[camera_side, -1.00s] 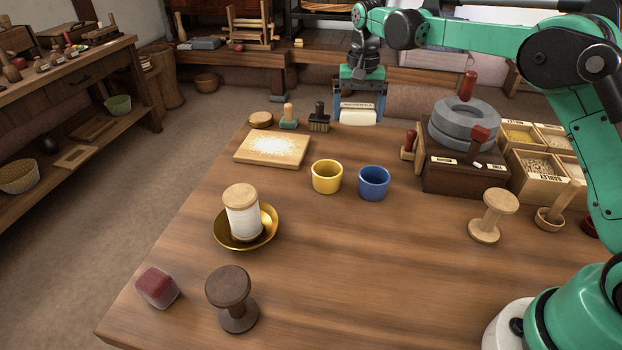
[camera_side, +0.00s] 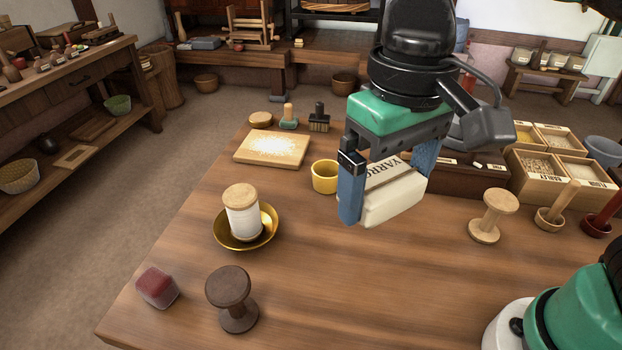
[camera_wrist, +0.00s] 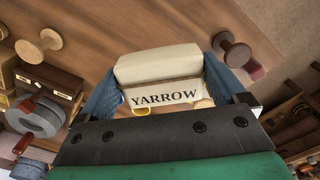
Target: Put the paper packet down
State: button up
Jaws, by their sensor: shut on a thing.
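The paper packet (camera_side: 394,199) is cream with a label reading YARROW in the wrist view (camera_wrist: 158,66). My gripper (camera_side: 388,192) is shut on it, with one blue finger at each end. In the side view the packet is tilted and appears held above the wooden table (camera_side: 330,270), in front of where the blue cup stood. The gripper hides most of that blue cup. The yellow cup (camera_side: 324,177) stands just left of my gripper.
A brass dish (camera_side: 222,238) holds a white jar with a wooden lid (camera_side: 243,212). A dark spool (camera_side: 230,288), a red block (camera_side: 157,287) and a pale spool (camera_side: 492,214) stand on the table. Grain boxes (camera_side: 546,172) are at right. The front middle is clear.

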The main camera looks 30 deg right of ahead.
aim_at(363, 315)
jog(key=shift+s+f, duration=0.15)
jog(key=shift+s, duration=0.25)
jog(key=shift+s+f, duration=0.1)
jog(key=shift+f, duration=0.3)
notch_tip(363, 315, down, 19)
jog(key=shift+f, duration=0.1)
jog(key=o, duration=0.9)
notch_tip(363, 315, up, 12)
jog(key=w+d+t, duration=0.2)
jog(key=d, duration=0.2)
jog(key=w+d+r+t, duration=0.1)
jog(key=w+d+t, duration=0.1)
jog(key=d, duration=0.3)
jog(key=w+d+t, duration=0.3)
jog(key=d, duration=0.2)
jog(key=shift+w+r, duration=0.15)
jog(key=shift+w, duration=0.1)
